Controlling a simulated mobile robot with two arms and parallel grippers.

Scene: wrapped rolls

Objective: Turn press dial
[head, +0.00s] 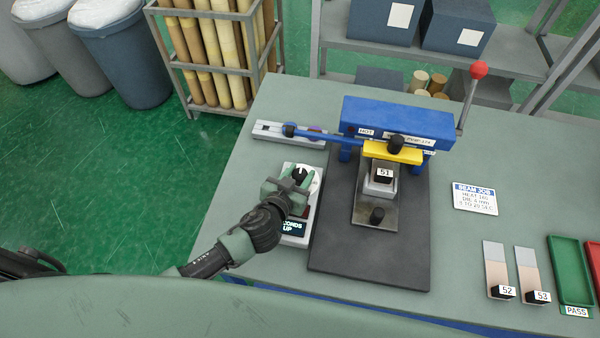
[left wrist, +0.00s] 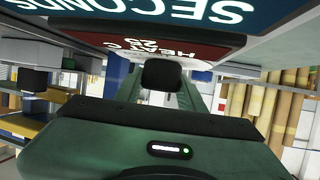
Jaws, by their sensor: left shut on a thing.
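The press dial (head: 300,174) is a black knob on a white round face, on the upper part of a small white control box (head: 296,240). My left gripper (head: 293,182) reaches it from the lower left and is shut on the knob. In the left wrist view a black knob (left wrist: 162,75) shows between the green fingers. A red "HEAT C" display (left wrist: 165,60) and a blue "SECONDS" display (left wrist: 190,14) show beside it. My gripper partly hides the dial's face and markings. My right gripper is not in view.
Right of the box stands the blue press (head: 400,118) on a dark base (head: 370,270), with a yellow bar and a red-knobbed lever (head: 478,70). A job card (head: 475,198), tagged pieces 52 (head: 496,270) and 53 (head: 533,272), and a green PASS tray (head: 570,270) lie farther right.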

